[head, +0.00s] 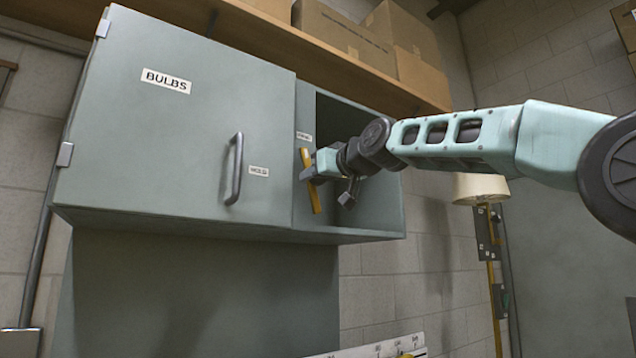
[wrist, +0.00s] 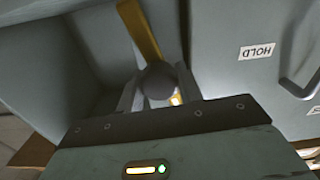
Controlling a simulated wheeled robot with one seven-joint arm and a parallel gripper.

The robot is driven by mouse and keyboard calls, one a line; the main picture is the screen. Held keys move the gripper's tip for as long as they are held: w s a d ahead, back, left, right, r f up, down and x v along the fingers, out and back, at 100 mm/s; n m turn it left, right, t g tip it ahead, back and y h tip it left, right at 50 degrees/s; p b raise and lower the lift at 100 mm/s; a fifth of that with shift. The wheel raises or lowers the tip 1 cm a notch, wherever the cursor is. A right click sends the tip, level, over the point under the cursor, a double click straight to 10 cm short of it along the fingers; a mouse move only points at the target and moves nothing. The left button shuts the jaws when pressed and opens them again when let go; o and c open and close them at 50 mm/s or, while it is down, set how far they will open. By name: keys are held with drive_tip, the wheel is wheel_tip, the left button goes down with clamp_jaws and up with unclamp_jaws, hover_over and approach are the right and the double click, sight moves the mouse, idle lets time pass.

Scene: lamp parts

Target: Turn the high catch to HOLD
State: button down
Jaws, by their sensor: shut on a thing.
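The high catch is a yellow bar (head: 315,198) on the cabinet's front, just right of the closed door. It stands close to upright, its top leaning a little left. In the wrist view the yellow bar (wrist: 138,28) runs up from a dark round knob (wrist: 160,82). My gripper (head: 325,184) is at the catch's middle. In the wrist view its fingers (wrist: 160,96) sit either side of the knob, shut on the catch. The HOLD label (wrist: 257,52) is on the door; in the head view it (head: 258,171) is left of the catch. A small label (head: 304,136), unreadable, is above the catch.
The grey cabinet door (head: 170,110) marked BULBS has a dark handle (head: 234,168) left of the catch. An open compartment (head: 345,115) lies behind my gripper. Cartons (head: 345,30) sit on the wooden shelf above. A lamp (head: 481,188) stands at the right.

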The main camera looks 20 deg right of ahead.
drive_tip(key=n+b, duration=0.2)
drive_tip(key=n, duration=0.1)
drive_tip(key=shift+f+n, duration=0.1)
drive_tip(key=shift+n, duration=0.2)
drive_tip(key=n+b, duration=0.1)
drive_tip(key=n, duration=0.2)
drive_tip(key=shift+a+n, duration=0.1)
drive_tip(key=shift+n, duration=0.2)
drive_tip(key=n+b, duration=0.1)
drive_tip(key=n, duration=0.2)
drive_tip(key=shift+n, duration=0.4)
drive_tip(key=shift+s+a+n, duration=0.1)
drive_tip(key=shift+n, duration=1.8)
drive_tip(key=c, duration=0.9)
unclamp_jaws()
drive_tip(key=shift+c, duration=0.2)
drive_tip(key=shift+b, duration=0.35)
